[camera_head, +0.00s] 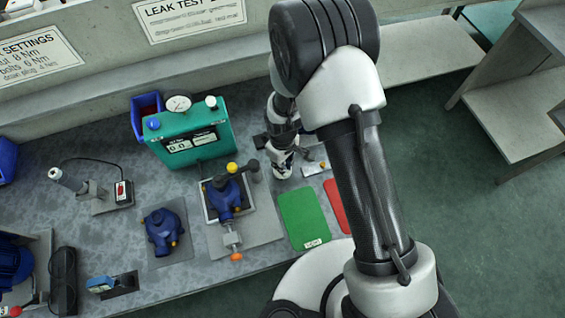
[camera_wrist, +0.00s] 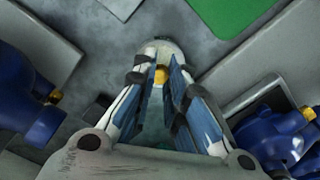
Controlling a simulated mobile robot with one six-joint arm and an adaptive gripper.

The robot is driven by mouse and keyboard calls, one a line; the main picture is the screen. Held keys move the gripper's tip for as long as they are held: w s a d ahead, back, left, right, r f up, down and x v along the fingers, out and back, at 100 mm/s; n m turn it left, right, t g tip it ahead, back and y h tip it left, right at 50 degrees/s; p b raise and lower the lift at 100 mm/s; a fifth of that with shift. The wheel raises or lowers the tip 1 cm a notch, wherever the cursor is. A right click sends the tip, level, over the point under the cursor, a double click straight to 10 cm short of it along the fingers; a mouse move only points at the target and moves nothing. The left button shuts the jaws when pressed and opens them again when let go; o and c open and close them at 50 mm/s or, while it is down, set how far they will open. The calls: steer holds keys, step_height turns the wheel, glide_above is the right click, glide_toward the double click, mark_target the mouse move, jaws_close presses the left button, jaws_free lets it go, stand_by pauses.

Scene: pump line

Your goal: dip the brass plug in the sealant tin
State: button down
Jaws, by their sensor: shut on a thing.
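My gripper (camera_wrist: 161,78) is shut on the brass plug (camera_wrist: 160,75), a small yellow piece between its fingertips in the wrist view. A round pale grey thing, apparently the sealant tin (camera_wrist: 164,47), shows just beyond the fingertips. The plug overlaps its near part in the picture; I cannot tell whether it touches it or is above it. The plug and the tin cannot be made out there.
A blue pump (camera_head: 226,195) sits in a fixture left of my gripper. A teal tester (camera_head: 190,135) stands behind it. Another blue pump (camera_head: 163,230) stands farther left. A green mat (camera_head: 303,218) and a red mat (camera_head: 337,207) lie in front, flat and clear.

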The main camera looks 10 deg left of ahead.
steer(key=shift+f+b, duration=0.5)
steer(key=shift+f, duration=0.1)
stand_by(1.8)
steer(key=shift+r+p, duration=2.35)
steer(key=shift+r, duration=1.25)
